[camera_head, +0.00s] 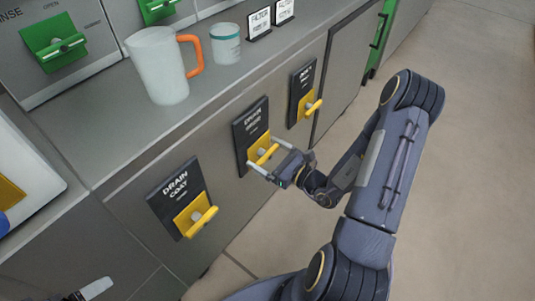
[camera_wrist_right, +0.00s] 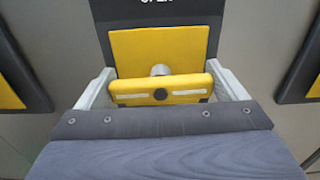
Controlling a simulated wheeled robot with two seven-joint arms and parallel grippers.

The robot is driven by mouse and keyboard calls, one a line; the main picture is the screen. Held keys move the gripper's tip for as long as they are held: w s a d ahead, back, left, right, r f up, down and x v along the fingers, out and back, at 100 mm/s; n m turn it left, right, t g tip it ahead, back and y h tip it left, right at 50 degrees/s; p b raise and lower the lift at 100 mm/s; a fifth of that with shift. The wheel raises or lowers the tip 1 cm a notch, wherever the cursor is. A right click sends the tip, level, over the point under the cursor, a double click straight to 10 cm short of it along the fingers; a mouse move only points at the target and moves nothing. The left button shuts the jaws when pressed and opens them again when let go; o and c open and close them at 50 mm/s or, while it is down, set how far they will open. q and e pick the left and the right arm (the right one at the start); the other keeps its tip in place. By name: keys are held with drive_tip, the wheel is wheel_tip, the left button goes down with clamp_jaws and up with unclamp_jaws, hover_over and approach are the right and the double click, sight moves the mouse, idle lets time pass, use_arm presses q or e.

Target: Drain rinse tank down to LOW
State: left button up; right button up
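The middle drain plate (camera_head: 247,118) is black, reads "DRAIN" with a blurred second line, and carries a yellow lever (camera_head: 264,152). My right gripper (camera_head: 268,157) is at this lever. In the right wrist view, its two pale fingers stand at either end of the yellow bar (camera_wrist_right: 160,89), spread wide; whether they touch it is hard to tell. The lever sticks out from the plate. My left gripper (camera_head: 88,290) shows only partly at the bottom left edge; its opening is hidden. The tank's level is not in view.
A "DRAIN COAT" plate with yellow lever (camera_head: 196,214) is left of the middle one; another yellow drain lever (camera_head: 313,107) is right. Above, the counter holds a pitcher (camera_head: 157,68), a tub (camera_head: 225,45) and filter cards (camera_head: 259,22). A green valve (camera_head: 55,45) sits upper left. Floor at right is clear.

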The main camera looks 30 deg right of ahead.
drive_tip(key=shift+o, duration=0.8)
drive_tip(key=shift+s+d, duration=0.1)
drive_tip(key=shift+s, duration=0.05)
drive_tip(key=p+v, duration=0.1)
drive_tip(key=v, duration=0.6)
drive_tip(key=shift+s, duration=0.25)
drive_tip(key=shift+f, duration=0.1)
drive_tip(key=w+a+t+b, duration=0.1)
drive_tip(key=w+b, duration=0.1)
drive_tip(key=w+a+t+y+b, duration=0.1)
drive_tip(key=w+b, duration=0.2)
drive_tip(key=w+a+t+y+b, duration=0.1)
drive_tip(key=w+t+b, duration=0.1)
drive_tip(key=b, duration=0.1)
drive_tip(key=shift+w, duration=0.15)
idle(0.5)
drive_tip(key=shift+c, duration=0.4)
